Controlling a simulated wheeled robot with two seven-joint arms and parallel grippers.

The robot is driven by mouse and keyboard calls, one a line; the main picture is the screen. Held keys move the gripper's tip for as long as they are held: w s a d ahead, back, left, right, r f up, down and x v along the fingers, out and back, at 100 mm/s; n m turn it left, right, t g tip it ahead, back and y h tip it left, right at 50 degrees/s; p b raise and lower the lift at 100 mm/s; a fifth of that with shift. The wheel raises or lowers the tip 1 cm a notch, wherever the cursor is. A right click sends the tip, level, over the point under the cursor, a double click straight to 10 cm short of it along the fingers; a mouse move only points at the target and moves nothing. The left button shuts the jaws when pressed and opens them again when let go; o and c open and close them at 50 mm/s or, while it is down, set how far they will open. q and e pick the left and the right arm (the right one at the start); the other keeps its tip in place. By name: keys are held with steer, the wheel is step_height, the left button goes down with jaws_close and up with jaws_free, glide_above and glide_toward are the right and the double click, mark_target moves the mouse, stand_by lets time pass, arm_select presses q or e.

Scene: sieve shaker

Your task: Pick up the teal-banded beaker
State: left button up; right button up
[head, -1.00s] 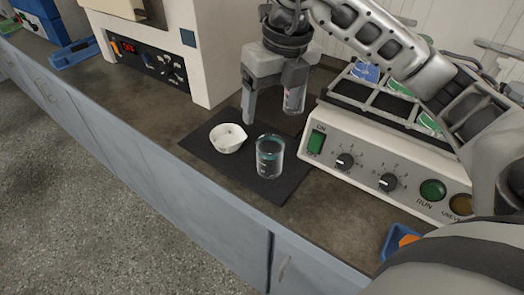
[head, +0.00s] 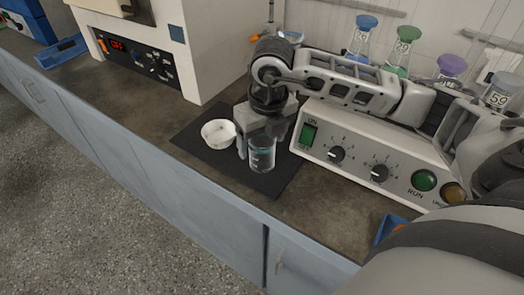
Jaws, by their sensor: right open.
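The teal-banded beaker (head: 262,157) is a clear glass that stands upright on the dark mat (head: 255,184) near the counter's front. My right gripper (head: 256,154) is open and lowered over the beaker. One finger shows at the beaker's left side, and the other is at its right and partly hard to make out. The gripper hides the beaker's upper rim. I cannot tell whether the fingers touch the glass. My left gripper is not in view.
A small white dish (head: 218,134) sits on the mat just left of the gripper. The shaker's control panel (head: 350,165) stands close on the right. Several flasks with coloured tops, such as a blue one (head: 363,35), stand behind. The counter's front edge is close.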

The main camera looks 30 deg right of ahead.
steer(key=shift+w+f, duration=0.2)
steer(key=shift+f, duration=1.1)
steer(key=c, duration=1.1)
steer(key=shift+o, duration=0.2)
steer(key=shift+r, duration=0.1)
steer(key=shift+r, duration=0.35)
step_height(320, 180, up, 2)
steer(key=shift+r+b, duration=0.2)
steer(key=shift+b, duration=0.15)
steer(key=s+a+r, duration=0.8)
steer(key=a+r, duration=0.1)
steer(key=a, duration=0.2)
steer(key=shift+s+a+r+p, duration=0.15)
steer(key=shift+a+r+p, duration=0.05)
steer(key=shift+r+p, duration=0.15)
